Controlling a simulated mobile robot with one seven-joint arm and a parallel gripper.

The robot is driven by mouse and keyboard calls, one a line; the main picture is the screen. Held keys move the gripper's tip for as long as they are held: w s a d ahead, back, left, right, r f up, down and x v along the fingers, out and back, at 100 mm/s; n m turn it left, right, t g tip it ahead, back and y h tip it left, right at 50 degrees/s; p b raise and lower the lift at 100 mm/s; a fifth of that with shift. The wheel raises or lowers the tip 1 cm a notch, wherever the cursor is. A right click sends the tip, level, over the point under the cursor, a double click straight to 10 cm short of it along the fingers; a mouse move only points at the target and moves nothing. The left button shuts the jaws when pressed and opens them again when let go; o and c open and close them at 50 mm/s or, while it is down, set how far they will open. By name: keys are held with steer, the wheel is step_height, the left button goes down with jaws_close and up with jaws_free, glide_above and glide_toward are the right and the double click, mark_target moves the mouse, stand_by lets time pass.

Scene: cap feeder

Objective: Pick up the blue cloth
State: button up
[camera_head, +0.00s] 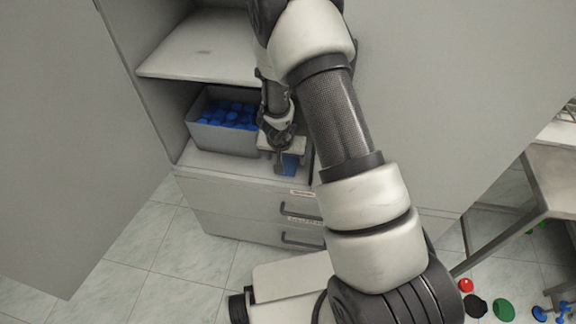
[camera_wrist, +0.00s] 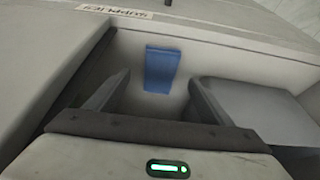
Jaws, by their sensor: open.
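The blue cloth (camera_wrist: 161,70) lies flat on the pale shelf, ahead of my fingers in the wrist view. In the head view the blue cloth (camera_head: 288,164) shows just below my gripper (camera_head: 287,152), on the shelf to the right of the grey bin. In the wrist view my gripper (camera_wrist: 158,92) is open, with one finger to each side of the cloth's line. Nothing is between the fingers, and the cloth looks apart from them. The exact height of the fingertips above the shelf is hard to tell.
A grey bin (camera_head: 222,138) full of blue caps stands on the shelf, close to my gripper. Another shelf (camera_head: 190,50) is above it. Drawers (camera_head: 240,203) with dark handles are below. A metal table (camera_head: 556,178) is at right, with coloured caps on the floor.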

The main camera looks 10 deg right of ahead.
mark_target(287, 162)
steer(key=b+x, duration=0.2)
steer(key=x, duration=0.4)
steer(key=shift+w+f, duration=0.15)
steer(key=shift+w, duration=0.15)
steer(key=c, duration=1.2)
steer(key=shift+r, duration=0.25)
steer(key=shift+s+r, duration=0.15)
steer(key=shift+r, duration=0.15)
step_height(287, 162, up, 7)
steer(key=p, duration=0.5)
steer(key=shift+f, duration=0.15)
steer(key=shift+s+a+f+b, duration=0.3)
steer(key=shift+s+f+b, duration=0.4)
steer(key=shift+b, duration=0.25)
steer(key=s+a+b, duration=0.1)
steer(key=s+a, duration=0.1)
steer(key=s, duration=0.3)
steer(key=s+a+b, duration=0.1)
steer(key=s+a, duration=0.1)
steer(key=s, duration=0.4)
steer(key=s+a+b, duration=0.1)
steer(key=s+a, duration=0.2)
steer(key=s, duration=0.3)
steer(key=shift+r, duration=0.4)
